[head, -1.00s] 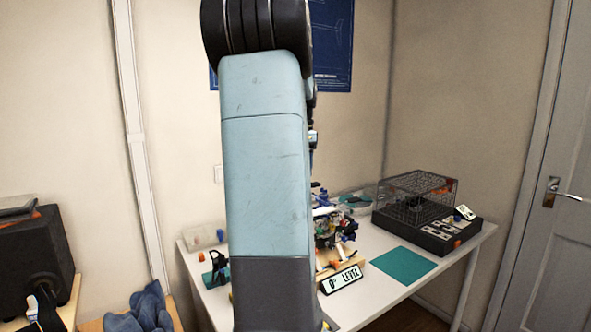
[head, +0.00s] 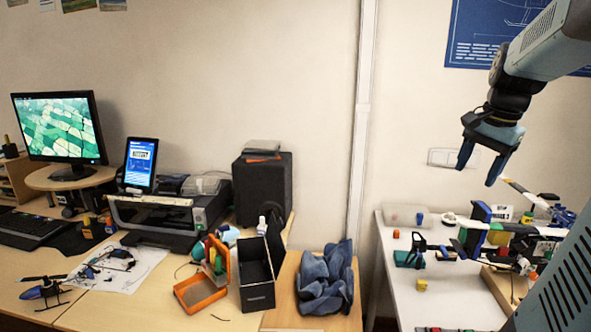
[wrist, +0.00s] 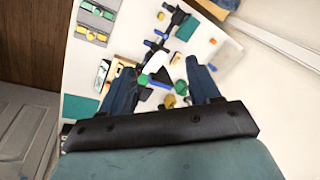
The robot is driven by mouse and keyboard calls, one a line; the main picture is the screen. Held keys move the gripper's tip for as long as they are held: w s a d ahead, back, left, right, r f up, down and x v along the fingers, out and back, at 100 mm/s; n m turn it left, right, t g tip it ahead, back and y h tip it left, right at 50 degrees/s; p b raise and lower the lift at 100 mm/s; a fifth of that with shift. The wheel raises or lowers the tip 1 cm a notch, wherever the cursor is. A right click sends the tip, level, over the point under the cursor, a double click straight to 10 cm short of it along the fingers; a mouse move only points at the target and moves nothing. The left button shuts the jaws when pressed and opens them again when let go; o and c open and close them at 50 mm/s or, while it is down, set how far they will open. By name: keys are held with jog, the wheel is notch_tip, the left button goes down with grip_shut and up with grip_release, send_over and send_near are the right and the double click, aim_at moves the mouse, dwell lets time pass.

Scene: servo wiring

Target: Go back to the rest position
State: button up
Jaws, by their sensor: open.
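My gripper (head: 483,168) hangs at the right of the head view, its two blue fingers apart and nothing between them. It is in the air above the white table (head: 450,308), clear of the things on it. In the wrist view the open fingers (wrist: 163,90) point down toward the table, with servo parts seen below between them. My arm comes in from the right edge in the head view. A blue and black servo assembly (head: 478,222) stands on the white table, partly hidden by my arm at the right.
A wooden desk at the left holds a monitor (head: 62,128), a printer (head: 165,215), an orange box (head: 200,291), a black box (head: 257,280) and a small helicopter (head: 47,290). A blue cloth (head: 325,278) lies beside the white table. The air around my gripper is free.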

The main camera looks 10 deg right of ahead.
jog(key=s+a+f+n+t, duration=0.1)
jog(key=s+a+n, duration=0.4)
jog(key=a, duration=0.5)
jog(key=s+a+f+n+t, duration=0.2)
jog(key=s+a+n, duration=0.4)
jog(key=a, duration=0.5)
jog(key=shift+s+a+f+n, duration=0.2)
jog(key=shift+f+n, duration=0.7)
